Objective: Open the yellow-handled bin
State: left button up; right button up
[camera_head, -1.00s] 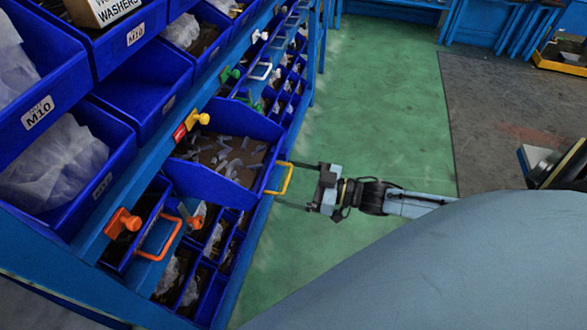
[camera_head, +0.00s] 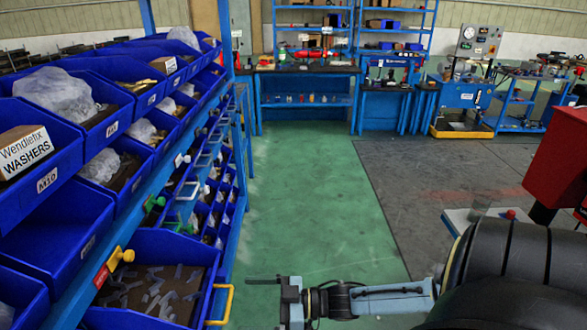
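The blue bin (camera_head: 160,252) with the yellow handle (camera_head: 223,305) is at the lower left, holding grey metal pieces. It juts out from the rack into the aisle, with its contents showing from above. Its lower part is cut off by the frame edge. My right gripper (camera_head: 262,302) is just right of the yellow handle, its visible upper finger pointing left with a small gap to the handle. The fingers look spread and empty; the lower finger is out of frame. My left gripper is not in view.
The blue rack (camera_head: 150,190) with several more bins runs along the left. A yellow knob (camera_head: 122,256) and a green knob (camera_head: 152,204) stand on its rail. The green floor (camera_head: 310,200) is clear. Workbenches (camera_head: 307,70) stand at the back, a red box (camera_head: 560,160) at right.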

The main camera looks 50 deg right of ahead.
jog(key=v, duration=0.9)
jog(key=shift+s, duration=0.15)
jog(key=shift+d, duration=0.1)
